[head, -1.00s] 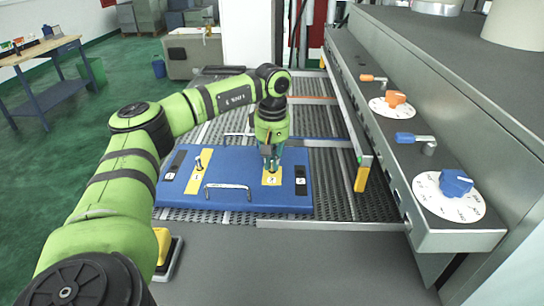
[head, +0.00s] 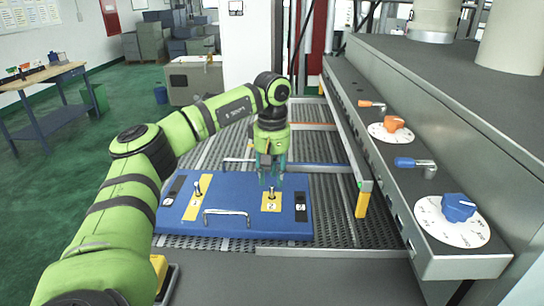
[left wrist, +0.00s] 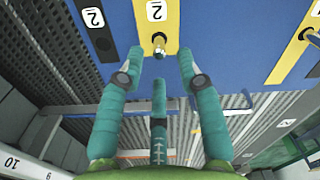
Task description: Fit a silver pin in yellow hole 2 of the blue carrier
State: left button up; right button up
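The blue carrier (head: 240,225) lies flat on the mesh rack. A silver pin (head: 271,193) stands upright at the yellow plate marked 2 (head: 271,207), and it also shows in the left wrist view (left wrist: 158,43). Its lower end is hidden in the hole. My left gripper (head: 270,180) is just above this pin, pointing down. In the left wrist view its teal fingers (left wrist: 159,58) are spread, with a gap on both sides of the pin. It holds nothing. My right gripper is not in view.
Another silver pin (head: 197,187) stands on the long yellow strip (head: 193,205) at the carrier's left. A metal handle (head: 226,212) rises from the carrier's front. A grey panel with knobs (head: 458,208) runs along the right. The rack behind the carrier is mostly clear.

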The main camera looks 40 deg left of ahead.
aim_at(272, 186)
pick_arm(q)
notch_tip(272, 186, up, 8)
jog(key=b, duration=0.1)
dwell(0.7)
